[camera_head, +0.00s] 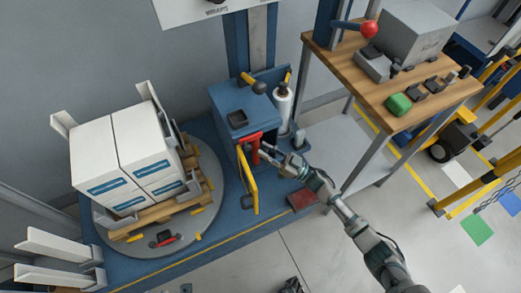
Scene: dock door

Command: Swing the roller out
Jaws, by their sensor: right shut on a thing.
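A blue machine cabinet (236,108) stands on the blue base in the middle of the view. A white film roll (283,104) stands upright at its right side. A red handle (249,138) and a yellow bar (248,182) are on the cabinet's front side. Which of these parts is the roller is not clear. My right gripper (265,152) reaches in from the lower right and is shut on the red handle. Its fingers partly hide the contact. My left gripper is not in view.
White cartons (122,152) stand on a wooden pallet on the round turntable (170,246) at the left. A wooden-topped bench (350,78) with a red-knobbed lever stands at the upper right, close to my right arm.

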